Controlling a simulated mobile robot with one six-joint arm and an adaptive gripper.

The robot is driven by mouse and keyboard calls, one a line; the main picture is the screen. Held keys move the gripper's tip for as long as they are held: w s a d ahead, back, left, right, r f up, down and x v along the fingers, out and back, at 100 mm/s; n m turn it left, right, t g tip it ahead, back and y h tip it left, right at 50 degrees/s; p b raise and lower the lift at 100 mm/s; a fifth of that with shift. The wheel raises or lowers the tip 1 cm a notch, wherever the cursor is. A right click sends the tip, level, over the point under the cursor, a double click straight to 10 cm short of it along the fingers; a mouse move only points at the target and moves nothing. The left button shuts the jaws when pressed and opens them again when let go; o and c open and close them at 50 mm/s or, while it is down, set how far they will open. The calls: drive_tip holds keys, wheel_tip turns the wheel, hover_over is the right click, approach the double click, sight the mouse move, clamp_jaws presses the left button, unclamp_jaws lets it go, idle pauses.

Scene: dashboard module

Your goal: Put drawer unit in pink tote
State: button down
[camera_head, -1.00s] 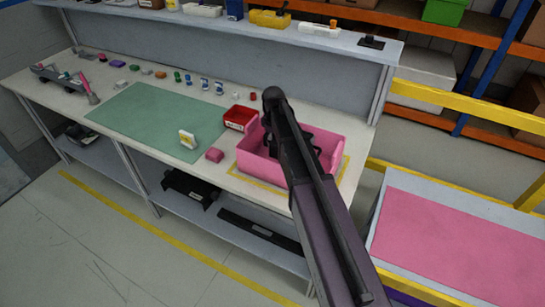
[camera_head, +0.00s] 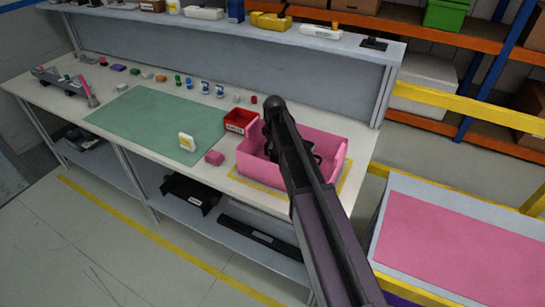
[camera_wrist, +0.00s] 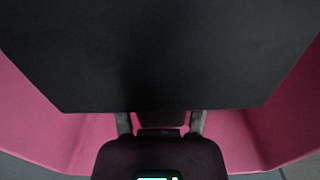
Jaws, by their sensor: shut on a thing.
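The pink tote (camera_head: 262,174) stands on the right end of the workbench. My arm reaches over it and hides part of its inside. My gripper is low inside the tote's walls, mostly hidden behind the arm in the head view. In the wrist view my gripper (camera_wrist: 160,122) is shut on the drawer unit (camera_wrist: 160,55), a large plain black block that fills the upper picture. Pink tote walls (camera_wrist: 35,105) show on both sides of it. I cannot tell whether the unit touches the tote floor.
A red bin (camera_head: 239,121) stands behind the tote's left side. A raised shelf (camera_head: 300,32) runs behind. A pink-topped cart (camera_head: 455,245) stands right.

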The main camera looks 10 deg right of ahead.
drive_tip(key=shift+f+b, duration=1.05)
drive_tip(key=shift+f, duration=0.3)
drive_tip(key=shift+f, duration=0.15)
drive_tip(key=shift+c, duration=0.6)
unclamp_jaws()
drive_tip(key=shift+r, duration=0.3)
wheel_tip(320, 180, up, 12)
drive_tip(key=p, duration=1.2)
drive_tip(key=shift+f, duration=0.15)
